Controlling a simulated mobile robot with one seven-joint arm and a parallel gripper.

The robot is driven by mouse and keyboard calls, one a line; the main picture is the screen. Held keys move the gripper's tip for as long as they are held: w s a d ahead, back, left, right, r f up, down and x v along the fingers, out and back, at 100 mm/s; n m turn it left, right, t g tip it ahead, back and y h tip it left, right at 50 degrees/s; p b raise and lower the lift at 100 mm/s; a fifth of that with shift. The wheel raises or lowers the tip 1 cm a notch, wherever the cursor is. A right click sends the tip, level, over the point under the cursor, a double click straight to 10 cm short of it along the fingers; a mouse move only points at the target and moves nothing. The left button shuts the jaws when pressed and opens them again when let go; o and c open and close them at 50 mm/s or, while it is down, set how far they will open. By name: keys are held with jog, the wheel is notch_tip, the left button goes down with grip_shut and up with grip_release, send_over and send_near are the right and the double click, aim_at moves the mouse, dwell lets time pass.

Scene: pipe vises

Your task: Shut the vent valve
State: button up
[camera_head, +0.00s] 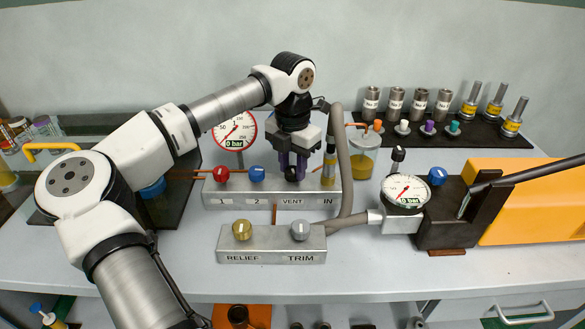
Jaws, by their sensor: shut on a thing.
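The vent valve is a dark knob (292,176) on the silver manifold block (262,201), above the label VENT. My gripper (292,172) points down over it, its purple fingers shut on the knob. The fingers hide much of the knob, and its turned position cannot be told. Left of it on the same block stand a red knob (221,174) over label 1 and a blue knob (256,174) over label 2. The gauge behind the block (235,130) reads 0 bar on its display.
A grey hose (344,160) rises close to the right of my gripper. A jar of yellow liquid (363,162) stands beyond it. In front is a block (270,258) marked RELIEF and TRIM. A hand pump (530,205) with a 0 bar gauge (405,191) stands right.

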aim_at(293, 170)
jog(key=shift+m, duration=1.2)
jog(key=shift+r, duration=0.1)
jog(key=o, duration=1)
notch_tip(293, 170, up, 14)
jog(key=shift+f+b, duration=0.15)
jog(key=shift+b, duration=0.6)
